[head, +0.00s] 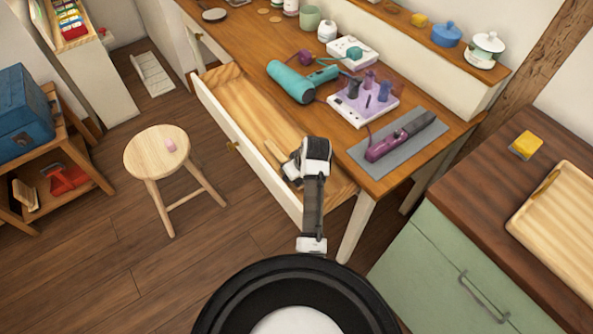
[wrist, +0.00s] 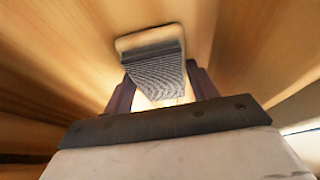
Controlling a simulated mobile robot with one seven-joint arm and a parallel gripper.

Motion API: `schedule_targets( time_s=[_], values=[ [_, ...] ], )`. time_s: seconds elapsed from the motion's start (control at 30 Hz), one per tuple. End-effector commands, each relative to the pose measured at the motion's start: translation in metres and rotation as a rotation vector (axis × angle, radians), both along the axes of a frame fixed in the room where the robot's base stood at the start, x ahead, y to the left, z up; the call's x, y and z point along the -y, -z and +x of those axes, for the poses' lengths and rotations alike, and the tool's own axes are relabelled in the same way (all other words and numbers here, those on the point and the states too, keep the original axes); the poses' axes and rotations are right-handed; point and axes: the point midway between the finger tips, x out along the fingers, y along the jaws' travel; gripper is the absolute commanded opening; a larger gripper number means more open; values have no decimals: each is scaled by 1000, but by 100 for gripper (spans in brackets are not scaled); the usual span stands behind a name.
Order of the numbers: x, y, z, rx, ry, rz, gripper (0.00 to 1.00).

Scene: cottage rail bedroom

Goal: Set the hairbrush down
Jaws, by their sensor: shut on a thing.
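The hairbrush (wrist: 155,60) shows in the wrist view with dark bristles and a pale wooden head, between the two fingers of my gripper (wrist: 162,92). In the head view my gripper (head: 296,172) reaches into the open drawer (head: 245,105) of the wooden desk. The light wooden handle of the hairbrush (head: 273,153) sticks out to the left of it. My gripper is shut on the hairbrush. Whether the brush touches the drawer floor cannot be told.
The drawer's left part is bare. The desk (head: 235,45) holds a teal hair dryer (head: 293,82), a purple tool on a grey mat (head: 408,153) and a purple-topped organizer. A round stool (head: 158,148) stands left. A green cabinet (head: 450,265) stands right.

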Motion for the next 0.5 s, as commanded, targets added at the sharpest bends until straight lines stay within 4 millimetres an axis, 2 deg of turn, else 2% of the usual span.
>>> schedule_targets(
  time_s=[0.17,0.2,0.33,0.5],
  values=[
    [0,3,0,1,0,1,31],
    [0,2,0,0,0,0,63],
    [0,2,0,0,0,0,80],
    [0,2,0,0,0,0,80]
  ],
)
